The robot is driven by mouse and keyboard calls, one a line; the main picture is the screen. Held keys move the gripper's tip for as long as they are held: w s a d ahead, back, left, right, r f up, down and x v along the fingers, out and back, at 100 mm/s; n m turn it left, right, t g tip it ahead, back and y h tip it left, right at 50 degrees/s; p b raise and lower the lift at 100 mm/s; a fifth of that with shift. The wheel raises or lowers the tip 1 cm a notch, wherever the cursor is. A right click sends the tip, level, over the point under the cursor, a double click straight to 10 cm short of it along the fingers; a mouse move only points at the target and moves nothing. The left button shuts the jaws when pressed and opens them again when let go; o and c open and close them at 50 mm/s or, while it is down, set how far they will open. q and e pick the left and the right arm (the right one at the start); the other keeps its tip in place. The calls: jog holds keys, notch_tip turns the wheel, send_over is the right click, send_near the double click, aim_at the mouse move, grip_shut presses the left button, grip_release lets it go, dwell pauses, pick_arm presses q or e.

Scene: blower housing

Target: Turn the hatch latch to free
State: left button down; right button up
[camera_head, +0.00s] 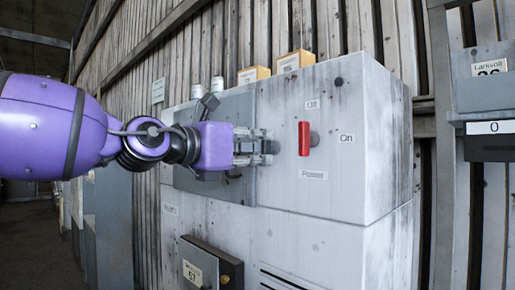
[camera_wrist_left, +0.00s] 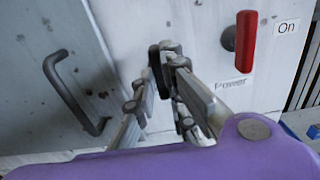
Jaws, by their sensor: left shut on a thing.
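The grey hatch (camera_head: 212,188) is a flat panel on the front of the pale blower housing (camera_head: 330,195), and it looks closed. My left gripper (camera_head: 262,147) reaches in from the left across it, with its fingertips at the hatch's right edge. In the left wrist view, the fingers (camera_wrist_left: 168,62) are closed around a small dark piece, the hatch latch (camera_wrist_left: 154,66). A dark bar handle (camera_wrist_left: 72,95) stands on the hatch, left of the fingers. My right gripper is out of view.
A red power lever (camera_head: 304,139) stands upright just right of my left gripper, between labels Off, On and Power. Yellow boxes (camera_head: 253,75) and white cans (camera_head: 217,84) stand on top of the housing. A dark box (camera_head: 207,268) is mounted lower down.

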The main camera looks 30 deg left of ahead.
pick_arm(q)
jog(key=c, duration=1.8)
grip_release()
jog(key=v, duration=1.2)
